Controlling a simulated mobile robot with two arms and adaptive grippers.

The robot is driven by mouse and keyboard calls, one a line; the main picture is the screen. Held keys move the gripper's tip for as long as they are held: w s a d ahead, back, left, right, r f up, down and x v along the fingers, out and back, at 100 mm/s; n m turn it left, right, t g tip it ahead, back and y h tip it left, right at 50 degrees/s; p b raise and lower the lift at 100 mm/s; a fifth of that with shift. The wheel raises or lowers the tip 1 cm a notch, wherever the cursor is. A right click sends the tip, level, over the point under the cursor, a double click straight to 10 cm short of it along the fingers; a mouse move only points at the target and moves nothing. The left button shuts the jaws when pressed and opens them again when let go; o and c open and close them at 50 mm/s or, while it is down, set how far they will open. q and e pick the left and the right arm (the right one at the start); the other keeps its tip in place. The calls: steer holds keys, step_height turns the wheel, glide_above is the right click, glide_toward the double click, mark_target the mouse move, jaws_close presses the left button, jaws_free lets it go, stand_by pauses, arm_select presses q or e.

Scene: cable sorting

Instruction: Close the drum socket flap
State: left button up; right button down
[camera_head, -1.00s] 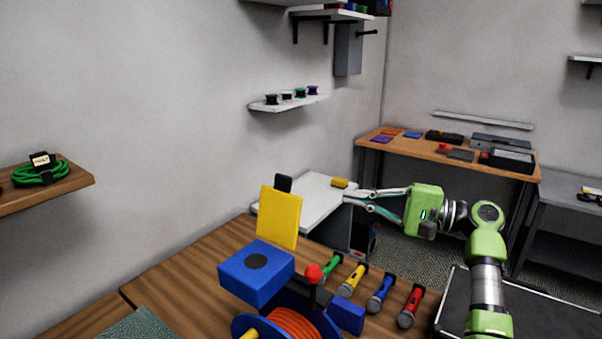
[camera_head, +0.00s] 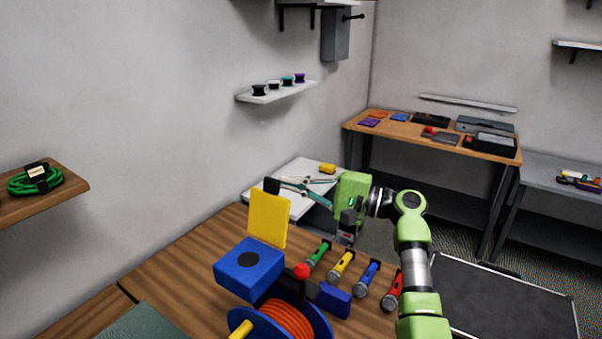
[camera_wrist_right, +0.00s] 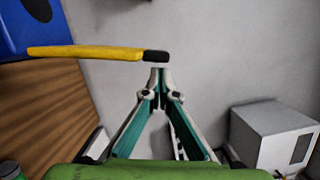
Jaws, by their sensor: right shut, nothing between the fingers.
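The yellow flap (camera_head: 269,218) stands open, roughly upright, at the back edge of the blue socket box (camera_head: 249,270) on the cable drum (camera_head: 290,322). A black tab (camera_head: 271,186) tops the flap. My right gripper (camera_head: 281,181) is shut and empty, its fingertips right at the tab from the right side. In the right wrist view the flap (camera_wrist_right: 85,52) shows edge-on, with the tab (camera_wrist_right: 156,56) just beyond the closed fingertips (camera_wrist_right: 160,68). I cannot tell whether they touch. My left gripper is not in view.
A red knob (camera_head: 302,270) rises beside the blue box. Several coloured microphones (camera_head: 341,264) lie on the wooden table (camera_head: 182,262) to the right of the drum. A white-topped stand (camera_head: 303,206) is behind the arm. The table left of the box is clear.

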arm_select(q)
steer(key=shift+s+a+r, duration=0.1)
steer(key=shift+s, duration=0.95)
